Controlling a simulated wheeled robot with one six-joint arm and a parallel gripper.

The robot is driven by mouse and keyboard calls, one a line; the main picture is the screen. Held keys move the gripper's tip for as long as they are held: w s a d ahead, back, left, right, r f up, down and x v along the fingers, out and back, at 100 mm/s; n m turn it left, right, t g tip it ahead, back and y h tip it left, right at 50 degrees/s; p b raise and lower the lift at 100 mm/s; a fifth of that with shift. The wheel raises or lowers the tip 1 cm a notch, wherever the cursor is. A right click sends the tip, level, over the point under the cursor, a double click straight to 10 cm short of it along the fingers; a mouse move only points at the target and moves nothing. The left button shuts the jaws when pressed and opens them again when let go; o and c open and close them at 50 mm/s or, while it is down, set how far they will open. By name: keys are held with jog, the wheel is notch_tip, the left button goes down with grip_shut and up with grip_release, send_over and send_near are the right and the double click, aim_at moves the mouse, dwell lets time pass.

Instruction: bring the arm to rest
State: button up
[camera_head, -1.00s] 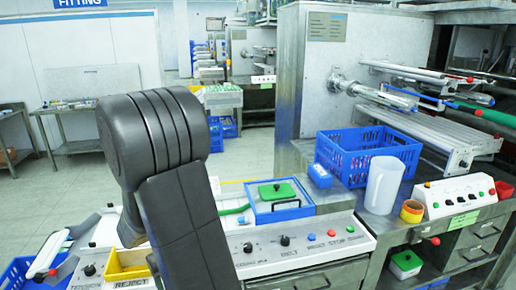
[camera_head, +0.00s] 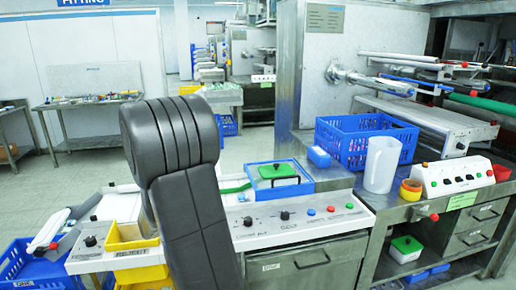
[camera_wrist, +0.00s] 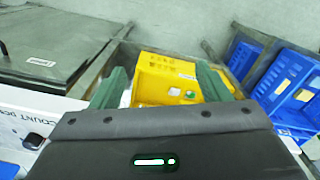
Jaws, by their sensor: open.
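My gripper (camera_wrist: 162,90) shows in the wrist view with its two green fingers spread wide apart and no object held between them. A yellow bin (camera_wrist: 165,68) lies beyond and below the fingers. In the head view my arm stands bent in front of the left part of the bench, and the gripper itself is out of sight there.
The control panel (camera_head: 262,226) has knobs and buttons. A blue tray with a green lidded box (camera_head: 278,172), a blue crate (camera_head: 345,147), a white jug (camera_head: 381,165) and a button box (camera_head: 455,178) stand right. A yellow bin (camera_head: 122,236) and blue crate (camera_head: 22,268) are left.

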jog(key=shift+m, duration=0.3)
jog(key=shift+w+d+f+b, duration=0.25)
jog(key=shift+f+b, duration=0.25)
jog(key=shift+f, duration=0.15)
jog(key=shift+w+d+f+b, duration=0.1)
jog(key=shift+d+f+b, duration=0.1)
jog(key=shift+f+b, duration=0.35)
jog(key=shift+w+d+f+b, duration=0.25)
jog(key=shift+f+b, duration=0.2)
jog(key=shift+f, duration=0.25)
jog(key=shift+s+d+r, duration=0.1)
jog(key=shift+s, duration=0.05)
